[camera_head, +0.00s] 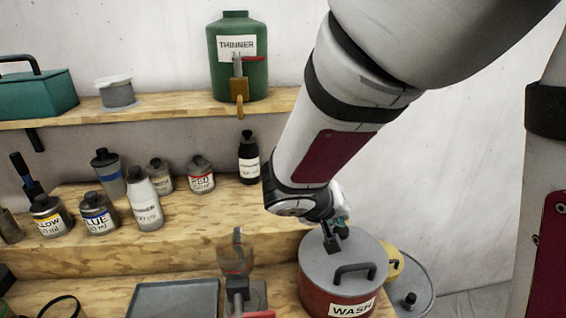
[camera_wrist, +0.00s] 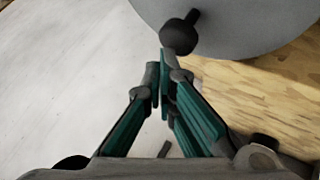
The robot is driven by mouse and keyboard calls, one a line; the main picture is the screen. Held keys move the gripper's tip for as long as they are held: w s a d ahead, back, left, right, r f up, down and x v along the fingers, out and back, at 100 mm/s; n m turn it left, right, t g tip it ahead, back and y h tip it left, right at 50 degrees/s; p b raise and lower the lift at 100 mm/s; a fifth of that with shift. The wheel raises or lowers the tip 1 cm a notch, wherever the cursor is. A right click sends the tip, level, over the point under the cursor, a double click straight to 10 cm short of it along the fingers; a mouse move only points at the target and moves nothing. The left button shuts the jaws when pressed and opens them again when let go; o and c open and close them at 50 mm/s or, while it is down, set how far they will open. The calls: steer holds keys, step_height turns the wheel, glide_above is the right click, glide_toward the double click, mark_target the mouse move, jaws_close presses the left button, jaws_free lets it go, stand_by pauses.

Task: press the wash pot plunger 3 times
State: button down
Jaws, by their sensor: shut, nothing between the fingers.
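The wash pot (camera_head: 332,292) is red with a grey lid, a black bar handle and a label reading WASH. It stands at the right end of the lower bench. My gripper (camera_head: 333,241) is at the back left part of the lid, pointing down, and partly hidden by its own wrist. In the wrist view, my gripper (camera_wrist: 165,70) has its fingers together and empty. A black knob (camera_wrist: 179,36) with a short stem, which looks like the plunger, shows just beyond the fingertips against the grey lid (camera_wrist: 240,25). I cannot tell whether the tips touch it.
A yellow item (camera_head: 395,264) and a grey round lid with a black knob (camera_head: 410,299) lie right of the pot. Several bottles stand behind; a green thinner can (camera_head: 237,75) is on the shelf.

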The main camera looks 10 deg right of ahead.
steer(key=shift+f+b, duration=1)
steer(key=shift+f, duration=0.2)
stand_by(1.1)
steer(key=shift+r, duration=0.2)
steer(key=shift+r+p, duration=0.9)
steer(key=shift+r, duration=0.55)
steer(key=shift+r, duration=0.1)
steer(key=shift+r+p, duration=1.45)
steer(key=shift+r, duration=0.95)
